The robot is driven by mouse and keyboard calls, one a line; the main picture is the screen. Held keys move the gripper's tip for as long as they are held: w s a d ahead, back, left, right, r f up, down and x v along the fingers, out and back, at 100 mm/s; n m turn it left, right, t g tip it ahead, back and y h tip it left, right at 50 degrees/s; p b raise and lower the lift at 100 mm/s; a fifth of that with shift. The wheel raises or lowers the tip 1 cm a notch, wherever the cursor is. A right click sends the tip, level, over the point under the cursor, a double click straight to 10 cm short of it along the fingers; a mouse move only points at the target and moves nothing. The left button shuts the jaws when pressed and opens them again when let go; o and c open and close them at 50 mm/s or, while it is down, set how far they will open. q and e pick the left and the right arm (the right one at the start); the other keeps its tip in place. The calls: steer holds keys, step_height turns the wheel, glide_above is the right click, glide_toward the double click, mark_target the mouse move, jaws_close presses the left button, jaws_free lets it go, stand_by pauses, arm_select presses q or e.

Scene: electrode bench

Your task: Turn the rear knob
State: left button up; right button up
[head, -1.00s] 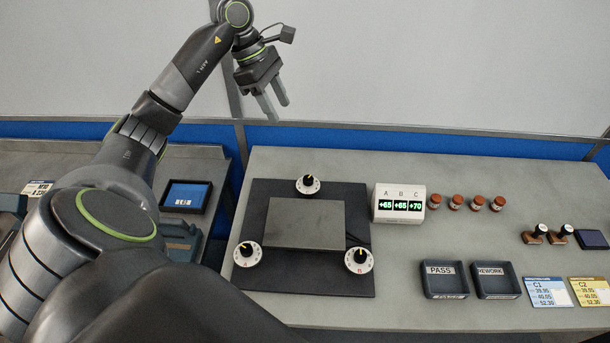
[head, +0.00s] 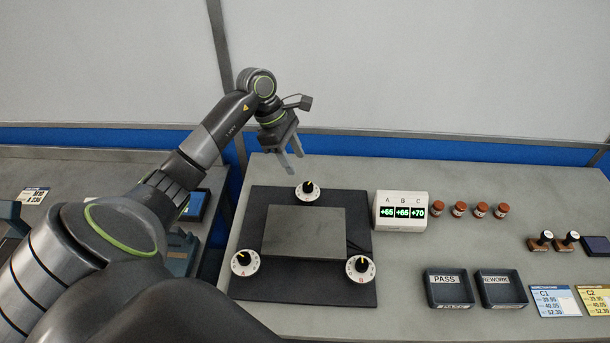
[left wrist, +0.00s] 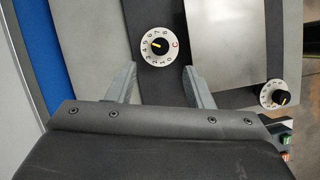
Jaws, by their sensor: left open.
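The rear knob (head: 309,187) is black with a pale pointer on a white numbered dial, at the back of the dark plate (head: 255,205). In the left wrist view the rear knob (left wrist: 157,45) has a dial marked C and lies ahead of the fingers, between their lines. My left gripper (head: 292,165) is open and empty, above and behind the knob, not touching it. Its two fingers (left wrist: 160,80) show apart in the left wrist view. Front knobs A (head: 243,261) and B (head: 361,267) sit at the plate's front corners. My right gripper is not in view.
A raised grey block (head: 304,233) lies between the knobs. A display (head: 401,211) reading +65, +65, +70 stands to the right, beside several brown-red capped jars (head: 460,209). PASS (head: 448,290) and REWORK (head: 501,290) trays lie at front right. A wall (head: 430,70) rises behind the bench.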

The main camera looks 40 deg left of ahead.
mark_target(307, 185)
arm_select(q)
steer(key=p+x, duration=0.2)
steer(key=x, duration=0.6)
steer(key=c, duration=1)
